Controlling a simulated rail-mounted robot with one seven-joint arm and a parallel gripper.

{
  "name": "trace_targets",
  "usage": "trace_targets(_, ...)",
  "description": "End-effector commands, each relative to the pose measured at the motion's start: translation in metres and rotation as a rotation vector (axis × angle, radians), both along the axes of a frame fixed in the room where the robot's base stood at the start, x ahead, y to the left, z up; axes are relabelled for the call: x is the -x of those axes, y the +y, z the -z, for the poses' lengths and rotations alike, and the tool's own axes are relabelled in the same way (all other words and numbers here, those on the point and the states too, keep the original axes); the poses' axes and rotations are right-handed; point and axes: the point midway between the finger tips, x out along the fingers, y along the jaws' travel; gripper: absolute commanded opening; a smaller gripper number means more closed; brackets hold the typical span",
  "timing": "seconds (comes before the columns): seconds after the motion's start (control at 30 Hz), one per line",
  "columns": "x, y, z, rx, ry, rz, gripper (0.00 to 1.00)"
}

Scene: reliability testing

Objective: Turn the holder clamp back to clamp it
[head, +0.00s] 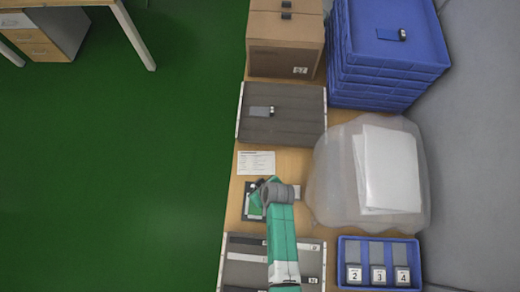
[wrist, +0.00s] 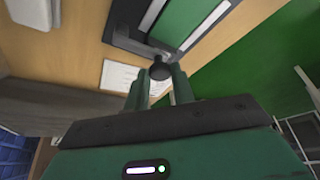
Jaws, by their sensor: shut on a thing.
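The holder (wrist: 128,14) is a dark frame with a green board (wrist: 190,18) in it, at the top of the wrist view. In the head view the holder (head: 250,207) lies on the wooden table, partly covered by my arm. The clamp (wrist: 160,70) shows as a dark round knob at the holder's near edge. My gripper (wrist: 160,84) has its two green fingers shut on this knob, one on each side. The clamp's lower part is hidden between the fingers. In the head view my gripper and wrist hide the clamp.
A paper sheet (head: 256,163) lies behind the holder. A grey foam tray (head: 283,130) is farther back. A translucent bag (head: 330,180) stands to the right. A blue bin (head: 347,247) with numbered slots is at front right. Another foam tray (head: 236,272) lies in front.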

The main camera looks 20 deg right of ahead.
Motion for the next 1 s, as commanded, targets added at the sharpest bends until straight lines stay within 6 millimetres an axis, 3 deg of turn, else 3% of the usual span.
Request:
trace_targets(0.5,0.001,0.000,0.000,0.000,0.001,-0.015,0.02)
trace_targets(0.53,0.001,0.000,0.000,0.000,0.001,-0.015,0.31)
trace_targets(0.6,0.001,0.000,0.000,0.000,0.001,-0.015,0.44)
trace_targets(0.87,0.001,0.000,0.000,0.000,0.001,-0.014,0.47)
trace_targets(1.0,0.006,-0.002,-0.016,0.001,0.000,-0.014,0.47)
